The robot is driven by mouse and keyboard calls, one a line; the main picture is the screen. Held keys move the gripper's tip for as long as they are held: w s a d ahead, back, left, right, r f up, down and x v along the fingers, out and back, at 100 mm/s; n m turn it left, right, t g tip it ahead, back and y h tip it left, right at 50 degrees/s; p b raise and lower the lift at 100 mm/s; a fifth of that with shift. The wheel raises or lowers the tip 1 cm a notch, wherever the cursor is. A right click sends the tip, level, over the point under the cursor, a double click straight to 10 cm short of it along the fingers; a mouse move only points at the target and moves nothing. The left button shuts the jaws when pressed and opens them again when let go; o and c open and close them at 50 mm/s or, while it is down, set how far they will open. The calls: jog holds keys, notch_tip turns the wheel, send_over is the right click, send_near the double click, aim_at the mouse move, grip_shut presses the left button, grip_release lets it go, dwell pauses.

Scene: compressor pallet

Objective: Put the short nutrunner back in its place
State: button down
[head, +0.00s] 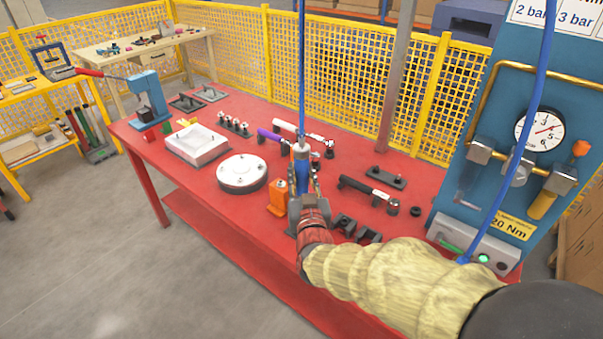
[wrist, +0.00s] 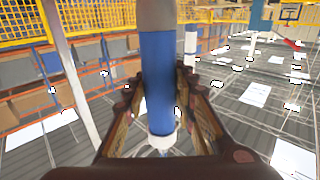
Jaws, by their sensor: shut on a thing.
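The short nutrunner is an upright tool with a blue body (head: 302,172) and a grey upper part, with a blue hose rising from its top. In the wrist view its blue barrel (wrist: 157,80) stands between the two fingers, with a white collar at its lower end. My gripper (head: 303,186) is shut on the barrel, above the middle of the red bench. The tool's lower end is hidden by my gripper in the head view. An orange stand (head: 277,196) is just left of my gripper. I cannot tell which spot is the tool's place.
The red bench (head: 150,155) holds a white box (head: 197,143), a white round flange (head: 241,173), a purple-handled wrench (head: 270,135), a black wrench (head: 366,190) and black blocks (head: 345,223). A blue gauge panel (head: 500,150) stands at right. Yellow mesh fence (head: 345,75) runs behind.

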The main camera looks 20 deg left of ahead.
jog(key=c, duration=1.4)
grip_release()
jog(key=shift+f, duration=0.2)
jog(key=shift+f, duration=0.2)
jog(key=v, duration=1.2)
jog(key=shift+r, duration=0.2)
